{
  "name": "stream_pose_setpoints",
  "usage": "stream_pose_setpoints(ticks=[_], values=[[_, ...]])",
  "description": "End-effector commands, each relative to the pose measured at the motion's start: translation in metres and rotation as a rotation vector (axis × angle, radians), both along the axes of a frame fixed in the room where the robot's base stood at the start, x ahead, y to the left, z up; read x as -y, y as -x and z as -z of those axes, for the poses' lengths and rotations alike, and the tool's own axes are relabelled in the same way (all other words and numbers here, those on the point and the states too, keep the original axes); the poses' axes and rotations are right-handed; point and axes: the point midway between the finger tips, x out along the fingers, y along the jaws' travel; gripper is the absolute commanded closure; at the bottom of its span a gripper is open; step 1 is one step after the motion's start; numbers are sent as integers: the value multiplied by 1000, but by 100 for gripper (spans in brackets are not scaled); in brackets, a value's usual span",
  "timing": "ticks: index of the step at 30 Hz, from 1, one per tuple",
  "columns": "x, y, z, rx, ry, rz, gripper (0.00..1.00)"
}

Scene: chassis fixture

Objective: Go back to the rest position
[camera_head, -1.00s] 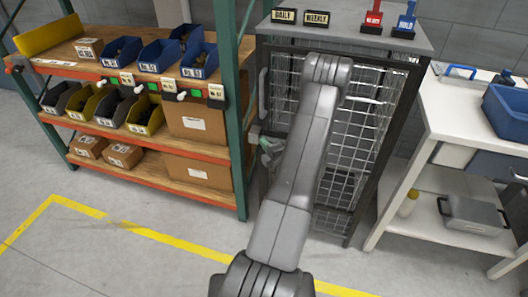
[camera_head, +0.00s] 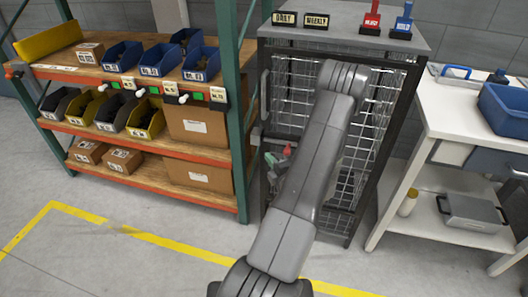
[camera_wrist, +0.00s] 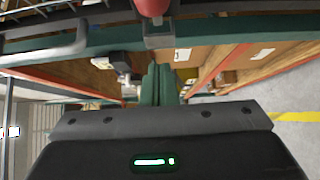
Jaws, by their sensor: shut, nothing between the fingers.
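My gripper (camera_wrist: 163,72) shows in the wrist view with its two dark green fingers together and nothing between them. In the head view my grey arm reaches up across the front of the wire-mesh cabinet (camera_head: 378,125) and hides much of it. The gripper is mostly hidden there; a small greenish part shows just left of the arm. A red piece (camera_head: 288,150) shows beside the arm in front of the mesh. A red rounded end on a grey stem (camera_wrist: 151,6) is at the top of the wrist view, beyond the fingers.
A shelf rack (camera_head: 140,149) with blue, yellow and black bins and cardboard boxes stands left. A white bench (camera_head: 455,105) with a blue bin (camera_head: 505,112) stands right. DAILY and WEEKLY signs and red and blue stamps are on the cabinet top. Floor in front is clear.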

Motion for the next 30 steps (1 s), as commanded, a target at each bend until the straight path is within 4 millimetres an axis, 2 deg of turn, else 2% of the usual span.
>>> stream_pose_setpoints(ticks=[3, 6, 12, 24, 30], values=[[11, 22, 1, -3, -2, 2, 100], [17, 34, 1, -2, -2, 0, 100], [22, 46, 1, -2, -1, -3, 100], [22, 47, 1, -2, -1, -5, 100], [13, 32, 0, -1, -2, -8, 100]])
